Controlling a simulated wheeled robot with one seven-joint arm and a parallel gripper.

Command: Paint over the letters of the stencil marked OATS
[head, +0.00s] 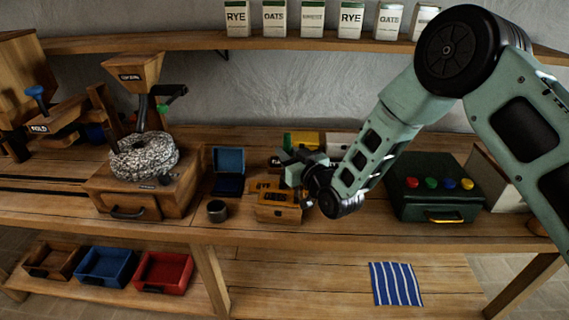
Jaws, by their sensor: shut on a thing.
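Small orange-brown wooden pieces with dark lettering lie at the middle of the bench: a front one (279,213) and one behind it (262,186). Their letters are too small to read, so I cannot tell which is the OATS stencil. My gripper (294,171) is above and just behind these pieces, reaching in from the right. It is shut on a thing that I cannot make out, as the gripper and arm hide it. A small dark cup (217,211) stands left of the pieces. An open blue box (228,172) stands behind the cup.
A wooden mill (135,180) stands at left. A dark green case (437,188) with coloured knobs is at right. Labelled bags, one marked OATS (273,17), line the shelf. Blue (106,267) and red (164,272) trays sit below.

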